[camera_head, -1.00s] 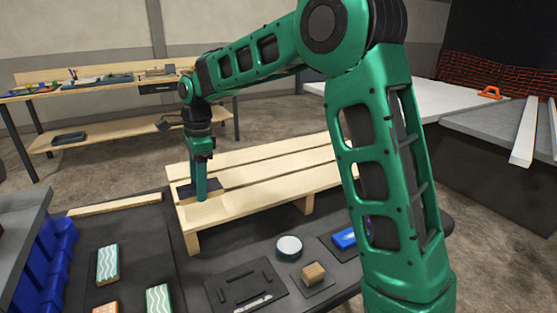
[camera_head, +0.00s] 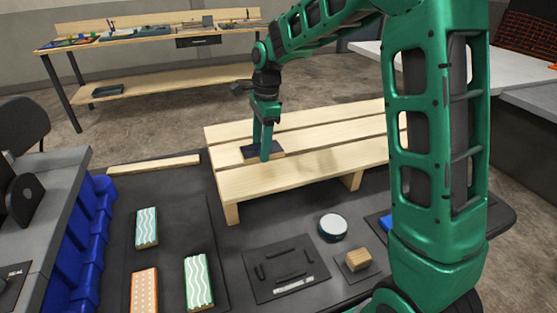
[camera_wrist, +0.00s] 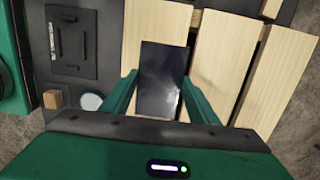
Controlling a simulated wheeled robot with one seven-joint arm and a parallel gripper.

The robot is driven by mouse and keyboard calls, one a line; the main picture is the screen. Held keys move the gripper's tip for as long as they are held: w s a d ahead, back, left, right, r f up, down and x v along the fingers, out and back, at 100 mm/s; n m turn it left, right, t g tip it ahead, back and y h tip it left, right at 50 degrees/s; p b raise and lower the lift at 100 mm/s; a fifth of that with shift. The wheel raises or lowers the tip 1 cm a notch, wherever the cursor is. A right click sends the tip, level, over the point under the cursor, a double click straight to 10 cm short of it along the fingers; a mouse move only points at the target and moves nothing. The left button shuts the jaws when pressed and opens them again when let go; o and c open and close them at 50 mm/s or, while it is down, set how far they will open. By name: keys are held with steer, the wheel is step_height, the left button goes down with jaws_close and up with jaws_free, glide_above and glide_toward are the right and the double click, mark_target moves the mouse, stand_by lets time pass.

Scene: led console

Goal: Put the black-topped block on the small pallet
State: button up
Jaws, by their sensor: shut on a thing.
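The black-topped block (camera_head: 253,152) is at the left end of the small pallet (camera_head: 290,178), a low stand of pale wooden slats. My gripper (camera_head: 265,150) points down over the block and is shut on it. In the wrist view the block's dark, glossy top (camera_wrist: 163,80) lies between the two green fingers of my gripper (camera_wrist: 158,98), with pale slats (camera_wrist: 222,62) of the pallet beneath and beside it. The block looks flat and level on or just above the slats; I cannot tell whether it touches them.
Patterned blocks, one teal (camera_head: 146,227), one orange (camera_head: 144,291) and one green (camera_head: 199,281), lie on the dark mat at left. A black slotted plate (camera_head: 285,268), a round white-topped disc (camera_head: 333,226) and a small wooden block (camera_head: 358,259) lie before the pallet. The pallet's right side is bare.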

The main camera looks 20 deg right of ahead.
mark_target(276, 148)
steer(key=d, duration=0.1)
steer(key=s+d+f, duration=0.1)
steer(key=d+f, duration=0.1)
steer(key=d, duration=0.1)
steer(key=shift+s+d+f, duration=0.1)
steer(key=shift+s+f, duration=0.05)
steer(key=shift+f, duration=2.1)
steer(key=shift+f, duration=0.15)
steer(key=o, duration=1.1)
steer(key=r, duration=0.4)
steer(key=d+r, duration=0.1)
steer(key=r, duration=0.6)
steer(key=shift+d+r, duration=0.2)
steer(key=shift+r, duration=0.4)
